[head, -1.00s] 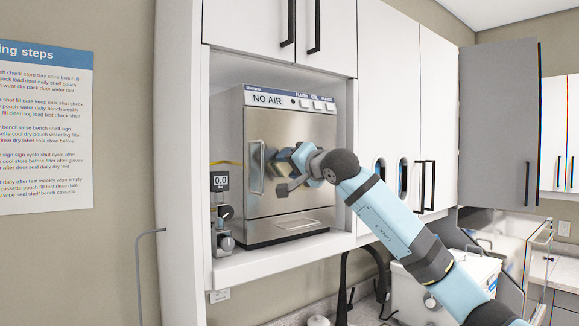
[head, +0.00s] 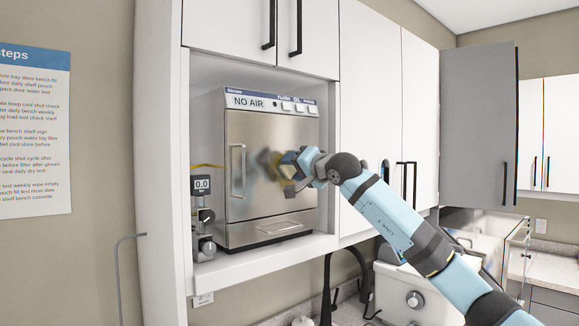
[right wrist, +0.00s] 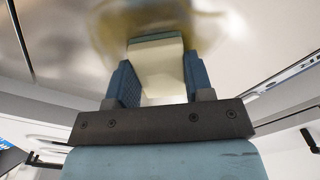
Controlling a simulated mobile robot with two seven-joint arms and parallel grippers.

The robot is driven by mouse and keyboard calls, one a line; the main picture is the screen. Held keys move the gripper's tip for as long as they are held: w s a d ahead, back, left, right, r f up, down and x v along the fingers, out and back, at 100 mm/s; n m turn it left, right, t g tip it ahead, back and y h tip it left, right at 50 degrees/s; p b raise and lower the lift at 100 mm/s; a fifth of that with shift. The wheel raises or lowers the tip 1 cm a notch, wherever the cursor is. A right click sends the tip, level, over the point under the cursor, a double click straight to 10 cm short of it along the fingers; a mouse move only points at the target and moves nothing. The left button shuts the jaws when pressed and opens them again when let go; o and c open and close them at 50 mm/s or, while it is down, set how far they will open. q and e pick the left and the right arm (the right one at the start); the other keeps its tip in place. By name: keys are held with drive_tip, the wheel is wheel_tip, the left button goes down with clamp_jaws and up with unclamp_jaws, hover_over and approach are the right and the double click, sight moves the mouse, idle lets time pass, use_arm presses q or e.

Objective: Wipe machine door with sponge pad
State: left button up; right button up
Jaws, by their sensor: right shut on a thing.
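The machine (head: 233,98) is a steel autoclave labelled NO AIR in a cabinet niche. Its shiny door (head: 255,205) is shut, with a vertical handle (head: 238,171) on the left. My right gripper (head: 290,168) is in front of the door's right half. In the right wrist view its blue fingers are shut on the sponge pad (right wrist: 157,66), a cream block with a thin green far face. The green face points at the door, with a blurred yellowish reflection around it. I cannot tell whether pad and door touch. My left gripper is out of view.
A gauge reading 0.0 (head: 202,185) with a valve stands left of the machine. The niche shelf (head: 270,257) has a raised front edge. White cabinets (head: 370,120) flank the niche at right. A grey cabinet door (head: 478,125) stands open farther right.

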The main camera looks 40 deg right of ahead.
drive_tip(key=shift+w+d+f+p, duration=0.15)
drive_tip(key=shift+d+p, duration=0.35)
drive_tip(key=shift+d, duration=1.45)
drive_tip(key=shift+d+p, duration=0.35)
drive_tip(key=shift+d, duration=0.45)
drive_tip(key=shift+w+d, duration=0.15)
drive_tip(key=shift+d, duration=0.7)
drive_tip(key=s+b, duration=0.3)
drive_tip(key=s, duration=0.3)
drive_tip(key=shift+d+b, duration=0.2)
drive_tip(key=shift+b, duration=0.1)
